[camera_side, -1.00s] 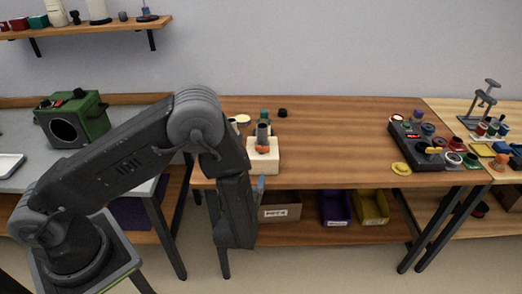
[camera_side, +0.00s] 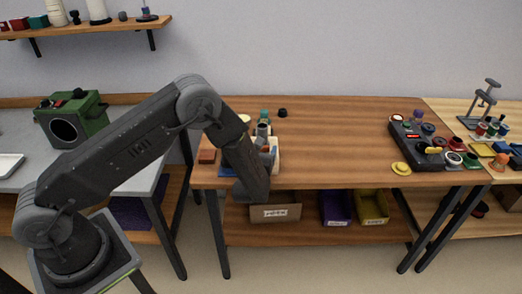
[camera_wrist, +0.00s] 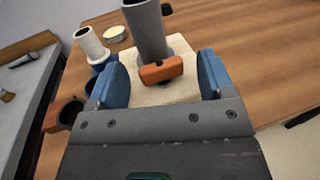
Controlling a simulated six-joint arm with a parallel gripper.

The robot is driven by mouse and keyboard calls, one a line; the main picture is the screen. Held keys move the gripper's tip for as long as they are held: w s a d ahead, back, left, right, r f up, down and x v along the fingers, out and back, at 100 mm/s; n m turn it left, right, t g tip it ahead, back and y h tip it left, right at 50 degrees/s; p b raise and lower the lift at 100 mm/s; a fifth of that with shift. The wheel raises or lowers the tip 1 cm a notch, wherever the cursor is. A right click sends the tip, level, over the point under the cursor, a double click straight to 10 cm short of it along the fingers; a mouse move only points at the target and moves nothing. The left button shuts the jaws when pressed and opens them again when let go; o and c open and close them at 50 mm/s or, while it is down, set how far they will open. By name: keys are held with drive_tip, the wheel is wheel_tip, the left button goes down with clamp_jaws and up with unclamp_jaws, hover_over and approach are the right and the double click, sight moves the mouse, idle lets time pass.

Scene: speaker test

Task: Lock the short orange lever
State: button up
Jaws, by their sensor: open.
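The short orange lever (camera_wrist: 161,70) shows in the wrist view at the foot of an upright grey cylinder (camera_wrist: 147,28) on a cream block (camera_wrist: 180,50). My gripper (camera_wrist: 165,78) is open, with one blue finger to the left of the lever and one to the right. The lever lies between the fingers with a gap on both sides. In the side view my gripper (camera_side: 262,158) is at the block, near the table's front edge. My arm hides most of the block (camera_side: 276,152) there, and the lever is hidden.
A white cylinder (camera_wrist: 91,44) and a round tin (camera_wrist: 115,34) stand left of the block in the wrist view. A red block (camera_side: 207,156) lies left of my arm. A dark control box (camera_side: 415,148) stands at the right. The table's middle is clear.

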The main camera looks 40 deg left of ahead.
drive_tip(key=shift+w, duration=0.1)
drive_tip(key=shift+c, duration=0.2)
drive_tip(key=c, duration=0.9)
drive_tip(key=shift+o, duration=0.2)
idle(0.4)
drive_tip(key=o, duration=0.9)
drive_tip(key=v, duration=1.3)
drive_tip(key=shift+s+d, duration=0.2)
drive_tip(key=shift+s, duration=0.15)
